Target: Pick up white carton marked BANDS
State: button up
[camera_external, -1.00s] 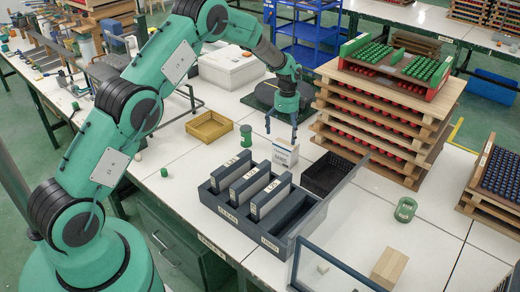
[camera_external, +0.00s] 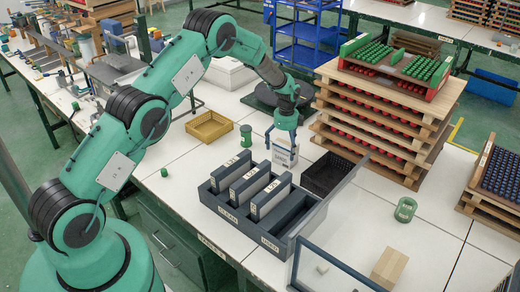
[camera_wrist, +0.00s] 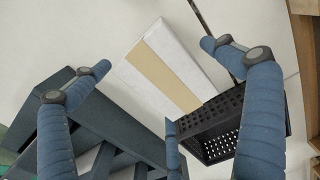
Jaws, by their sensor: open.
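The white carton (camera_external: 284,156) stands on the white table, just behind the dark divided tray. In the wrist view its white top with a tan strip (camera_wrist: 165,67) shows between my fingers. My gripper (camera_external: 283,144) is open and pointed down, with its fingers around the upper part of the carton in the external view. In the wrist view the blue fingers (camera_wrist: 158,62) are spread wide on either side of the carton, with gaps showing. The lettering on the carton is too small to read here.
The dark divided tray (camera_external: 226,212) with several upright grey pieces stands in front. A black basket (camera_external: 322,185) is close on the right, also in the wrist view (camera_wrist: 225,112). A yellow bin (camera_external: 209,137) and green cylinder (camera_external: 246,135) are left; stacked wooden trays (camera_external: 372,140) rise right.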

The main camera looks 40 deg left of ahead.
aim_at(283, 157)
jog(key=shift+f, duration=0.15)
jog(key=shift+a+f, duration=0.1)
jog(key=shift+f, duration=2.45)
jog(key=c, duration=1.5)
jog(key=shift+r, duration=0.15)
jog(key=shift+r, duration=4.9)
jog(key=shift+c, duration=0.2)
